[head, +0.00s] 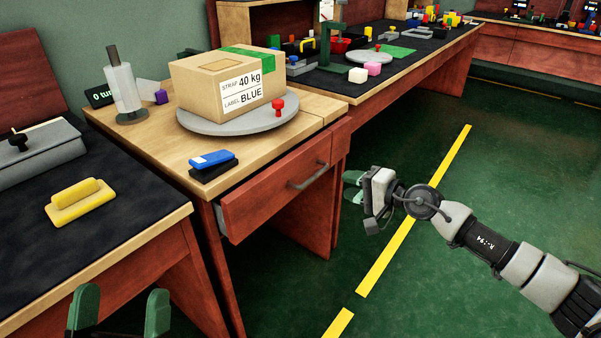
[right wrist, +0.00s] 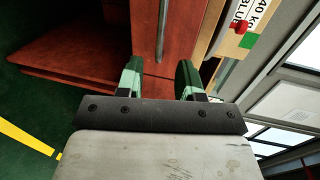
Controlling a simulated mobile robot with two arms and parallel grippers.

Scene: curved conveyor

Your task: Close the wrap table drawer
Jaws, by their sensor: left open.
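The wrap table drawer (head: 275,195) stands partly pulled out, its grey side showing at its left end. Its front is red-brown wood with a grey bar handle (head: 309,176). In the right wrist view the red front (right wrist: 183,30) and the upright-looking handle (right wrist: 162,28) lie beyond my fingers. My right gripper (head: 353,187) is to the right of the drawer front, apart from the handle in the head view; its green fingers (right wrist: 159,80) are spread with nothing between them. My left gripper (head: 120,312) is open and empty at the bottom left, in front of the left bench.
The wrap table (head: 160,150) carries a turntable (head: 190,122) with a labelled carton (head: 230,88), a film roll (head: 122,90) and a blue-black block (head: 212,162). A left bench (head: 130,222) holds a yellow tool (head: 78,202). Green floor (head: 420,255) is clear on the right.

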